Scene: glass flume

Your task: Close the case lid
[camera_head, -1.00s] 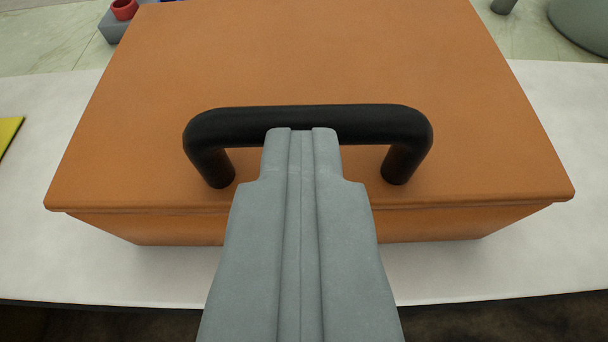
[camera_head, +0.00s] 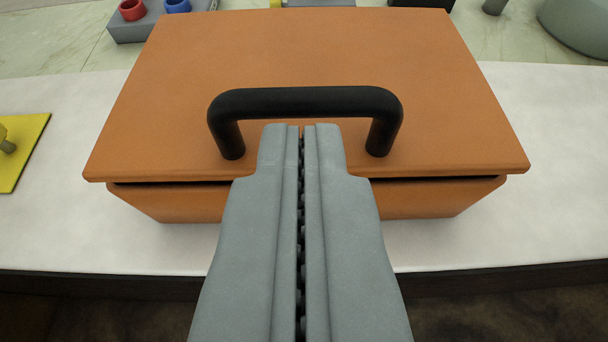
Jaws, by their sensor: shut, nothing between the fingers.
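The orange case (camera_head: 300,203) stands on a white surface. Its orange lid (camera_head: 300,50) lies over it, with a narrow dark gap between the lid's front edge and the case rim. A black bar handle (camera_head: 305,100) is fixed on the lid near the front edge. My gripper (camera_head: 301,128) is in front of the handle, its tips just below the handle bar in the picture. The fingers are together with only a thin dark line between them and hold nothing. I cannot tell whether the tips touch the lid or handle.
A yellow plate (camera_head: 30,135) with a peg lies at the left. A grey block (camera_head: 137,28) with red and blue rings stands behind the case at the left. A green-grey rounded object (camera_head: 580,25) is at the back right.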

